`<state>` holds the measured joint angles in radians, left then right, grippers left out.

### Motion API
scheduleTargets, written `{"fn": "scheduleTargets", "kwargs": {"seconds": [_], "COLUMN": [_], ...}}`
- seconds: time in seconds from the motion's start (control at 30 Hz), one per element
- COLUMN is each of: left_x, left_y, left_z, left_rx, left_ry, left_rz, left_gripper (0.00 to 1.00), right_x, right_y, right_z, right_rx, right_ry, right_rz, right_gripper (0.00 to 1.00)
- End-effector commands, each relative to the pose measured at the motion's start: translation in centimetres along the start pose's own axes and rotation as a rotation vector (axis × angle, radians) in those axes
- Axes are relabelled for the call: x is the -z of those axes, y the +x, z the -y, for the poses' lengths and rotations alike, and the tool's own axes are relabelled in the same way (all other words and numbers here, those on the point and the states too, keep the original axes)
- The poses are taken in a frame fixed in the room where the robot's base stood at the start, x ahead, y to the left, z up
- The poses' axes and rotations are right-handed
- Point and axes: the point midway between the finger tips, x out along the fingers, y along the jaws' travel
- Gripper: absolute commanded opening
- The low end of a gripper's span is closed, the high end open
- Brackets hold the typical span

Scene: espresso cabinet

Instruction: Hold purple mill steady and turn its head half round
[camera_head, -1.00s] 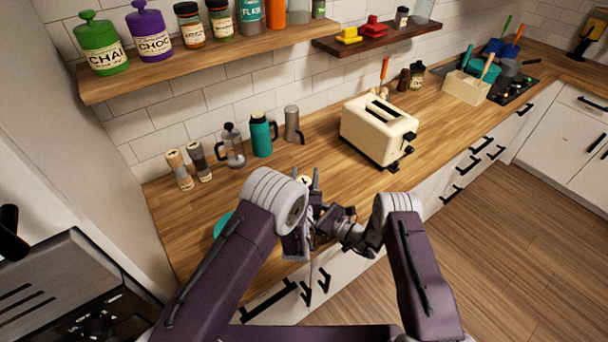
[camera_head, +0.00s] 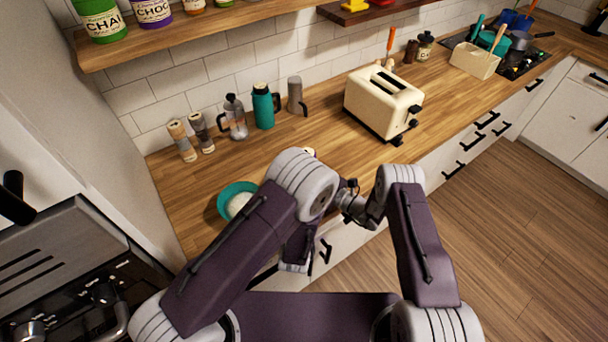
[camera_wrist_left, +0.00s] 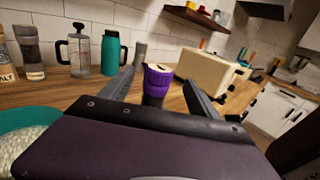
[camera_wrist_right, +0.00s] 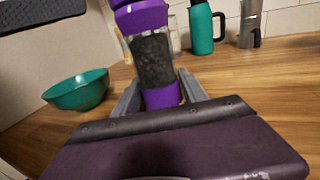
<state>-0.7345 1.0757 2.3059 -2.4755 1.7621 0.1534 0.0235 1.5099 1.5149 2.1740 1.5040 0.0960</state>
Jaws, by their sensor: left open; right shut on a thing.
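The purple mill (camera_wrist_right: 153,60) stands upright on the counter, with a dark see-through body between purple ends. My right gripper (camera_wrist_right: 160,88) is shut on its lower part, fingers on either side of the purple base. In the left wrist view the purple mill head (camera_wrist_left: 157,82), with a pale top, sits between the spread fingers of my left gripper (camera_wrist_left: 160,77). That gripper is open; whether a finger touches the head I cannot tell. In the head view my left arm hides both grippers and nearly all of the mill.
A teal bowl (camera_head: 222,203) with white contents stands left of the mill. Along the wall are two shakers (camera_head: 182,142), a French press (camera_head: 235,117), a teal flask (camera_head: 264,107) and a grey pot (camera_head: 296,96). A cream toaster (camera_head: 382,103) stands to the right.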

Motion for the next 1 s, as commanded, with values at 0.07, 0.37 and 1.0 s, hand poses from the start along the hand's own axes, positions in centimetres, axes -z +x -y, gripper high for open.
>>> {"fn": "scheduleTargets", "kwargs": {"seconds": [0.07, 0.37, 1.0], "left_x": [0.0, -0.1, 0.2], "left_y": [-1.1, -1.9, 1.5], "left_z": [0.1, 0.0, 3.7], "left_rx": [0.003, 0.000, -0.576], "left_ry": [0.001, 0.000, 0.027], "left_rz": [-0.001, 0.003, 0.049], "left_gripper": [0.70, 0.70, 0.70], "right_x": [0.0, 0.0, 0.0], "right_y": [0.0, 0.0, 0.0], "right_z": [0.0, 0.0, 0.0], "right_rx": [0.000, 0.000, 0.000], "right_ry": [0.000, 0.000, 0.000], "right_rz": [0.000, 0.000, 0.000], "right_gripper": [0.00, 0.00, 0.00]}}
